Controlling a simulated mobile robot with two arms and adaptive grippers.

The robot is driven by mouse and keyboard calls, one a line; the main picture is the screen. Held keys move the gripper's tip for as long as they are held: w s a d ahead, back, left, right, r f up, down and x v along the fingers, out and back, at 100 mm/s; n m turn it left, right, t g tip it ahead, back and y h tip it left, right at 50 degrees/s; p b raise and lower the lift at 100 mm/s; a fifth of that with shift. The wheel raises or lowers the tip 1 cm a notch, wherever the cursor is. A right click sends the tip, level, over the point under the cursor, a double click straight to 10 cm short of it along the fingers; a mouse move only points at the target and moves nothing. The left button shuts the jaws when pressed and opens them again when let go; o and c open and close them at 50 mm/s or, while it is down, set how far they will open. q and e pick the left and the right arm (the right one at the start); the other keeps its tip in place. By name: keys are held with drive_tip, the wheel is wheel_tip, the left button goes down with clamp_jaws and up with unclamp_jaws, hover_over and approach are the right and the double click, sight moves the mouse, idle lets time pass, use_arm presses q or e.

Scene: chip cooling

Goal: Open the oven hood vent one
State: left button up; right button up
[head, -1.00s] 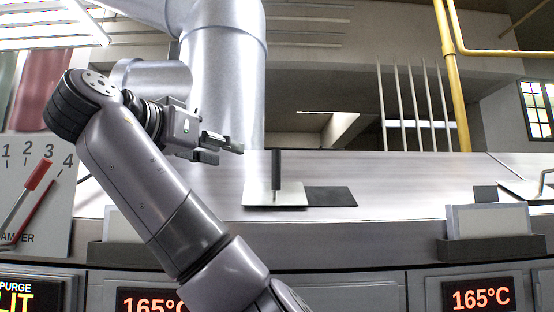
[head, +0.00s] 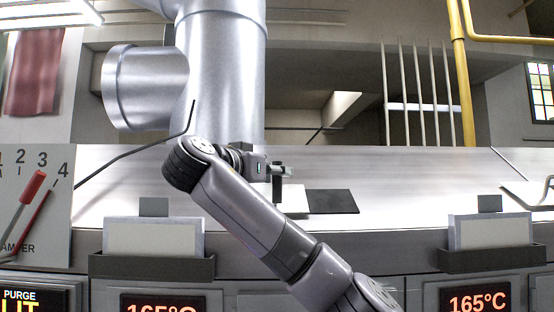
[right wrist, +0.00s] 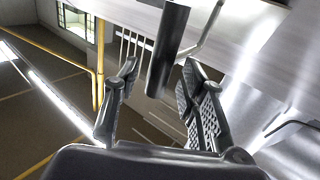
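A dark upright handle (head: 277,188) stands on the sloping hood, left of a dark square patch (head: 331,201). My right gripper (head: 286,170) is at the upper part of the handle. In the right wrist view the handle (right wrist: 167,45) is a dark cylinder between the spread fingers of the right gripper (right wrist: 160,68), with gaps on both sides. The fingers look open and not closed on it. I cannot tell which vent is number one. My left gripper is not in view.
A second vent plate with a bent handle (head: 547,187) is at the far right. A large metal duct (head: 225,75) rises behind the arm. A thin dark bent rod (head: 135,153) crosses the hood at left. Framed panels sit in holders (head: 152,265) along the front.

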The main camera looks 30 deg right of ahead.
drive_tip(key=shift+x, duration=0.9)
drive_tip(key=shift+s, duration=0.1)
drive_tip(key=shift+c, duration=0.2)
drive_tip(key=shift+c, duration=0.7)
clamp_jaws()
